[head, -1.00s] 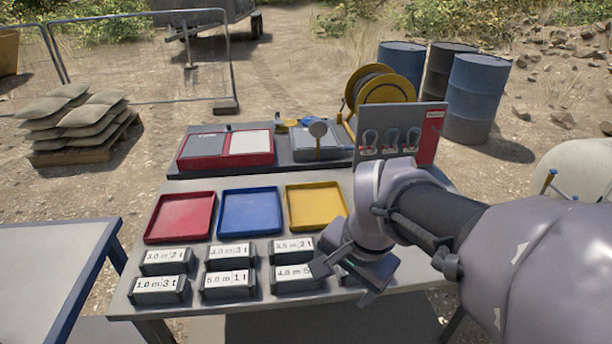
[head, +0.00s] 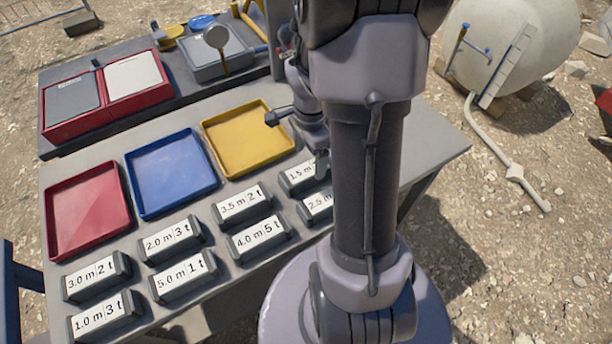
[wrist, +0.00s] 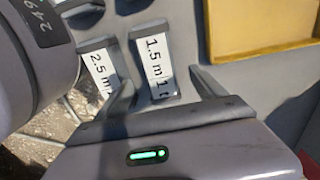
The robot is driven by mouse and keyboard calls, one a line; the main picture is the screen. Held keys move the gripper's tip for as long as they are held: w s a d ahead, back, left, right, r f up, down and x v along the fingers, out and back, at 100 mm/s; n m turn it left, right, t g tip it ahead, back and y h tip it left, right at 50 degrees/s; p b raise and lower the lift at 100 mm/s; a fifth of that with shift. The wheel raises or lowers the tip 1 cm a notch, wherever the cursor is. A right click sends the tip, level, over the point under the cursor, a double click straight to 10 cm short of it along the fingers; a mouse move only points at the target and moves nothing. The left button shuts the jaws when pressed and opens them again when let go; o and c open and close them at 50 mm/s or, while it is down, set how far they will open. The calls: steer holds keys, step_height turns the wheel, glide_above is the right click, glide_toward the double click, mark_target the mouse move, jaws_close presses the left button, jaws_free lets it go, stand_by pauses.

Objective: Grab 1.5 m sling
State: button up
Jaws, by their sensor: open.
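The 1.5 m sling (head: 298,174) is a dark block with a white label at the right end of the back row of labelled slings, just in front of the yellow tray. In the wrist view the sling (wrist: 158,66) shows its label "1.5 m 1 t". My gripper (head: 319,160) is low over it, with the arm hiding part of the block. In the wrist view my gripper (wrist: 162,80) is open, one finger on each side of the sling. I cannot tell whether the fingers touch it.
The 2.5 m sling (head: 318,205) lies close beside it, also in the wrist view (wrist: 100,72). Several other labelled slings stand to the left, such as the 3.5 m one (head: 241,205). Red (head: 88,212), blue (head: 172,174) and yellow (head: 248,140) trays lie behind. The table's right side is clear.

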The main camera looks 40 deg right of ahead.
mark_target(307, 169)
steer(key=f+b, duration=0.2)
steer(key=f, duration=0.1)
steer(key=f+b, duration=0.1)
steer(key=f, duration=0.1)
steer(key=shift+a+f, duration=0.25)
steer(key=shift+a, duration=0.05)
steer(key=shift+r, duration=0.2)
jaws_close()
